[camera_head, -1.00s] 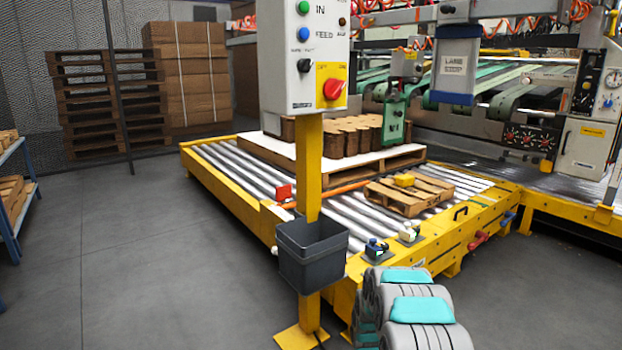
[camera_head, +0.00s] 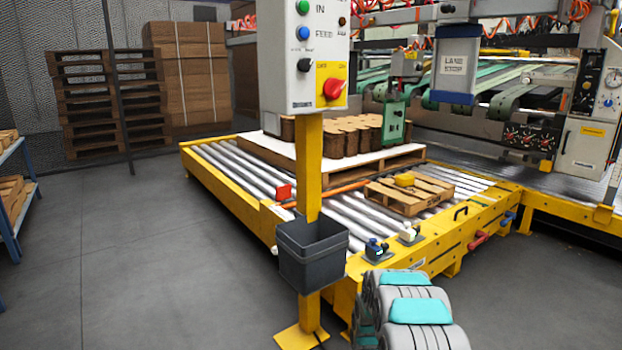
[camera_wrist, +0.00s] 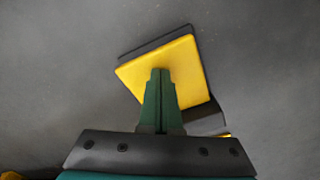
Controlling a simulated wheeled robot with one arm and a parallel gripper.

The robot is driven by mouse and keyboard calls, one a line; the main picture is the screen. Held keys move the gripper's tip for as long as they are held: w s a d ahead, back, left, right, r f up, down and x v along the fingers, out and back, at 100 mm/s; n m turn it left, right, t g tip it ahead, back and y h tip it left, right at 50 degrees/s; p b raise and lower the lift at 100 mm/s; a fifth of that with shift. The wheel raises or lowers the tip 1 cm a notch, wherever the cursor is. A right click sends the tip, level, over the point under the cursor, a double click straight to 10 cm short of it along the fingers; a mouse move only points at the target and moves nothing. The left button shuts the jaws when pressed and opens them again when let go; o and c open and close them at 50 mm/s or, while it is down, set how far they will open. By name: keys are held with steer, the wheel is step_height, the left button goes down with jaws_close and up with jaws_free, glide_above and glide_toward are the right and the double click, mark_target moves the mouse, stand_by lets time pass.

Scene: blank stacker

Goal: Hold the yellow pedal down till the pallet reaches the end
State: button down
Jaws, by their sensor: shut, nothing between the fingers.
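The yellow pedal (camera_wrist: 190,70), a square plate on a dark base, is on the grey floor in the wrist view. My gripper (camera_wrist: 160,74) has green fingers that are shut and empty, with their tips over the middle of the pedal. I cannot tell whether they touch it or how far it is pressed. In the head view a wooden pallet (camera_head: 372,172) with a white sheet and stacks of brown blanks lies on the roller conveyor (camera_head: 215,163). A smaller wooden pallet (camera_head: 395,200) with a yellow block lies nearer. The pedal and gripper do not show in the head view.
A yellow post (camera_head: 309,165) carries a control box (camera_head: 305,75) and a dark bin (camera_head: 312,258) in front of the conveyor. Empty pallets (camera_head: 85,98) and bundled cardboard (camera_head: 190,75) stand at the back left. The left floor is clear beside a blue rack (camera_head: 12,238).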

steer(key=shift+f, duration=0.95)
steer(key=shift+s, duration=0.1)
stand_by(2.1)
stand_by(1.0)
step_height(320, 180, up, 9)
steer(key=p, duration=0.1)
steer(key=shift+p, duration=0.3)
steer(key=shift+r, duration=0.1)
stand_by(0.4)
